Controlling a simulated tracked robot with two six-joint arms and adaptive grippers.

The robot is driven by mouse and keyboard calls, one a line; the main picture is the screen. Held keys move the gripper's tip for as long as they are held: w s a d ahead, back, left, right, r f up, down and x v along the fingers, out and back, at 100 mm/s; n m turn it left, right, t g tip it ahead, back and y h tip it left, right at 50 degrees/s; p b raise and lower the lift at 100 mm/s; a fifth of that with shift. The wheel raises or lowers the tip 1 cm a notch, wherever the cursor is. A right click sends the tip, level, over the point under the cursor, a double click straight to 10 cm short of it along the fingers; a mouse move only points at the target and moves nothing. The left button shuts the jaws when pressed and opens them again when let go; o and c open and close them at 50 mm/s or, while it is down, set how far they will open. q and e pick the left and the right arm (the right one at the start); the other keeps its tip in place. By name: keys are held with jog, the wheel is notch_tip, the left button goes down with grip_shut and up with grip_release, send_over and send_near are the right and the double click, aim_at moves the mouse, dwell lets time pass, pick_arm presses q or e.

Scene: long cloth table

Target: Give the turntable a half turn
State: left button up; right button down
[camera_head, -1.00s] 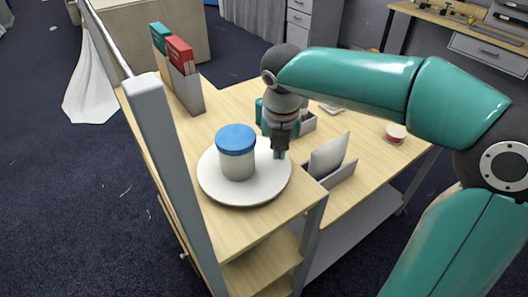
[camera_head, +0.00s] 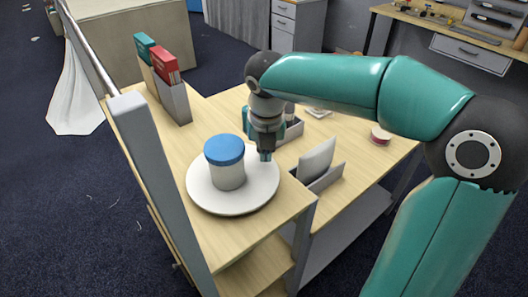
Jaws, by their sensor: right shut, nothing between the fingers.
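The turntable (camera_head: 212,203) is a round white disc lying on the light wooden table. A jar with a blue lid (camera_head: 226,166) stands upright on it near its middle. My right gripper (camera_head: 265,156) points down over the far right part of the disc, to the right of the jar and apart from it. Its fingers are shut and empty. The fingertips are at or just above the disc; I cannot tell whether they touch it. My left gripper is not in view.
A grey file holder (camera_head: 175,103) with teal and red binders stands at the back left. A grey holder (camera_head: 325,178) with a white sheet-like item stands right of the turntable. A small organiser (camera_head: 291,131) is behind my gripper. A red and white roll (camera_head: 380,136) lies farther right.

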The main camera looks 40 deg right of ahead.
jog(key=shift+a, duration=0.1)
jog(key=shift+s+a+r, duration=0.15)
jog(key=shift+s, duration=0.1)
jog(key=s+a+r, duration=0.1)
jog(key=s+a, duration=0.1)
jog(key=s, duration=0.1)
jog(key=shift+r, duration=0.4)
jog(key=v, duration=0.8)
jog(key=shift+r, duration=0.25)
